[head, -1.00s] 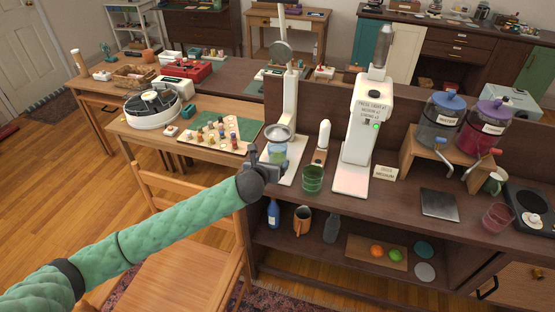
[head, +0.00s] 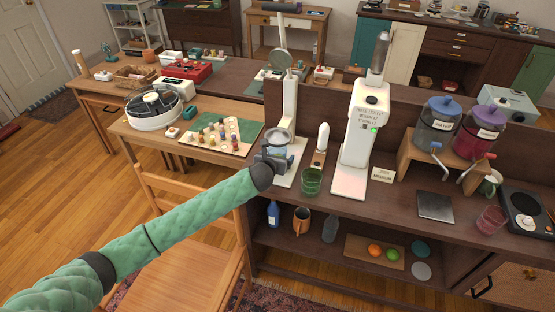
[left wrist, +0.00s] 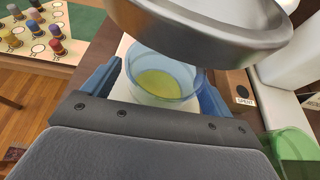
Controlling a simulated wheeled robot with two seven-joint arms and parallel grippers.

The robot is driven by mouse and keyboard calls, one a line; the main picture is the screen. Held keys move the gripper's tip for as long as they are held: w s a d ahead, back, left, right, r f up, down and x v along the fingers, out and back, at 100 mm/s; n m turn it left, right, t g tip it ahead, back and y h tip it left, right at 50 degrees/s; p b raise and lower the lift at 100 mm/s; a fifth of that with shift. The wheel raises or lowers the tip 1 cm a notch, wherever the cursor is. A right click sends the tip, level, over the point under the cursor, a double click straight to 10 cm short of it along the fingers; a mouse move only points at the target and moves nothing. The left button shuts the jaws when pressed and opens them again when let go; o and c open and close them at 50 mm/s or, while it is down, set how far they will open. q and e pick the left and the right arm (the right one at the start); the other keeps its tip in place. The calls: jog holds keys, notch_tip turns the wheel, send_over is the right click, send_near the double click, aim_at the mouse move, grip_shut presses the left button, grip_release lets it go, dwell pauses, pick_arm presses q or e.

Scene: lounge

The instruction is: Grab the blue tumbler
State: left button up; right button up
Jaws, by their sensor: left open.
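The blue tumbler (left wrist: 160,78) is clear blue, stands upright and has yellowish liquid at its bottom. It stands on the white base of a tall dispenser (head: 289,105), under a round metal cup (left wrist: 205,25), which also shows in the head view (head: 279,134). My left gripper (head: 273,158) is open, with one finger on each side of the tumbler in the left wrist view (left wrist: 160,90). I cannot tell whether the fingers touch it. In the head view the gripper largely hides the tumbler. My right gripper is not in view.
A green tumbler (head: 311,181) stands just right of the gripper, also close in the left wrist view (left wrist: 290,148). A white machine (head: 363,135) stands further right. The metal cup hangs low over the gripper. A wooden chair (head: 190,235) is below my left arm.

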pick_arm(q)
jog(key=shift+w, duration=0.1)
jog(key=c, duration=1.2)
jog(key=shift+r, duration=0.2)
